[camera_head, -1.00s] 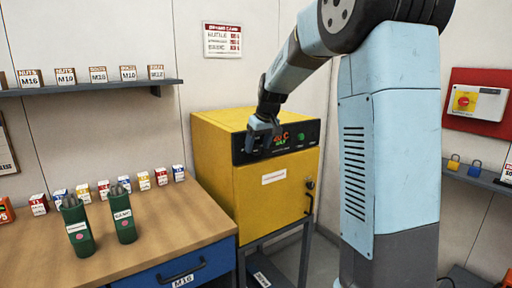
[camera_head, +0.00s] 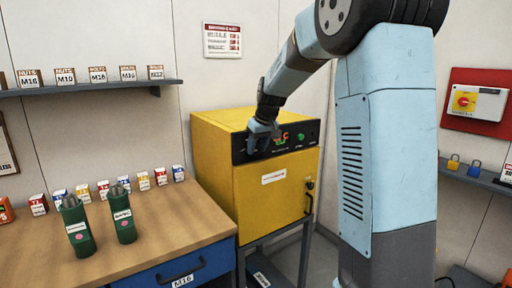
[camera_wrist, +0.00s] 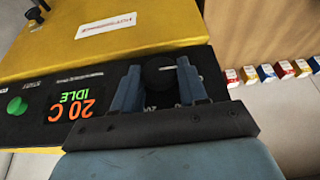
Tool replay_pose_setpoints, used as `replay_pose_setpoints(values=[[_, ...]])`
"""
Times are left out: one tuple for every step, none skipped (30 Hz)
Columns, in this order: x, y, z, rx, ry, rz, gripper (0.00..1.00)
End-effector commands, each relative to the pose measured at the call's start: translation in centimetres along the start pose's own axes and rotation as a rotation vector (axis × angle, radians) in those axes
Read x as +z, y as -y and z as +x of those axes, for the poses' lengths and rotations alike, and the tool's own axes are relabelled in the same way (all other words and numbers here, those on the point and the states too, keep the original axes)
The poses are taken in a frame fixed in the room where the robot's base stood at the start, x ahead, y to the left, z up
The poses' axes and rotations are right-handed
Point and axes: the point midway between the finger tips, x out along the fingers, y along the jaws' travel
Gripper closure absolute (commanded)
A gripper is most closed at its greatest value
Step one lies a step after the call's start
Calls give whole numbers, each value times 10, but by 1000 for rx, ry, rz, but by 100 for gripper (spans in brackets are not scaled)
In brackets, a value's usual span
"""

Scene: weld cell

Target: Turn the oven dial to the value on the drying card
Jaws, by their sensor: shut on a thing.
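The yellow oven (camera_head: 275,190) stands right of the workbench, with a black control panel (camera_head: 303,140) along its upper front. In the wrist view, the display (camera_wrist: 75,105) reads 20 C and IDLE, upside down. My gripper (camera_head: 262,134) is at the left part of the panel. In the wrist view, my gripper (camera_wrist: 160,82) has its two fingers on either side of the black round dial (camera_wrist: 158,72), shut on it. The fingers partly hide the dial and its markings. The drying card (camera_head: 222,40) hangs on the wall above the oven; its small print is not readable.
A green button (camera_wrist: 17,106) is on the panel beyond the display. Two green rod holders (camera_head: 123,214) stand on the wooden bench (camera_head: 165,220), with small boxes behind. A red panel with a switch (camera_head: 466,101) is on the right wall.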

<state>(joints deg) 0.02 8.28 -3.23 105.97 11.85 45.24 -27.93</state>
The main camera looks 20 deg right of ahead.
Motion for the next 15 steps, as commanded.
replay_pose_setpoints(values=[[-2,8,1,-1,0,-4,88],[-2,5,0,-1,0,-2,88],[-1,3,0,-2,0,-1,88],[-1,2,0,-3,0,1,88],[0,2,0,-6,0,2,88],[0,1,0,-10,1,4,88],[0,0,0,-15,1,6,88],[0,0,0,-21,1,9,88],[0,0,0,-31,0,12,88],[0,0,0,-40,0,16,88],[0,-1,1,-51,0,22,88],[0,-1,1,-68,1,28,88],[0,-2,1,-83,0,35,88],[0,-2,1,-99,0,42,88],[0,-3,0,-123,0,51,88]])
